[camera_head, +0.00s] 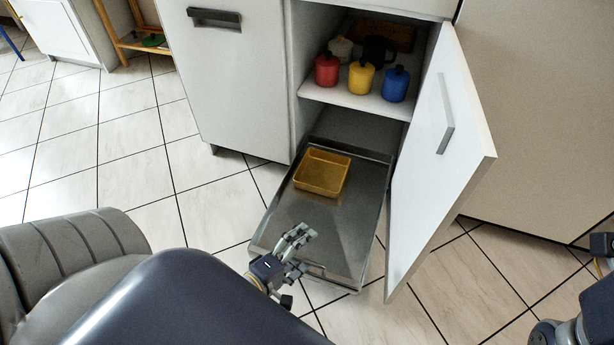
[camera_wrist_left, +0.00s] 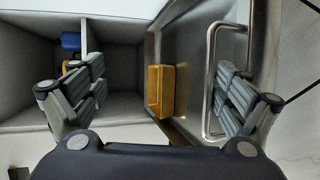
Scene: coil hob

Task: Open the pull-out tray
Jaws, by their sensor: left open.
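The pull-out tray (camera_head: 330,225), grey metal, is far out of the low cabinet in the head view, its front end over the floor. It also shows in the wrist view (camera_wrist_left: 192,112). Its bar handle (camera_wrist_left: 210,80) stands near the right-hand finger there. My left gripper (camera_head: 298,250) is at the tray's front end, open with nothing between its fingers that it grips. In the wrist view the gripper (camera_wrist_left: 160,98) has its fingers wide apart; I cannot tell whether one touches the handle. Of my right arm only parts show at the right edge; its fingers are out of view.
A yellow bin (camera_head: 322,172) lies in the tray. The white cabinet door (camera_head: 440,160) stands open right of the tray. Red (camera_head: 327,70), yellow (camera_head: 361,77) and blue (camera_head: 396,84) jars stand on the shelf above. The tiled floor (camera_head: 110,150) at left is clear.

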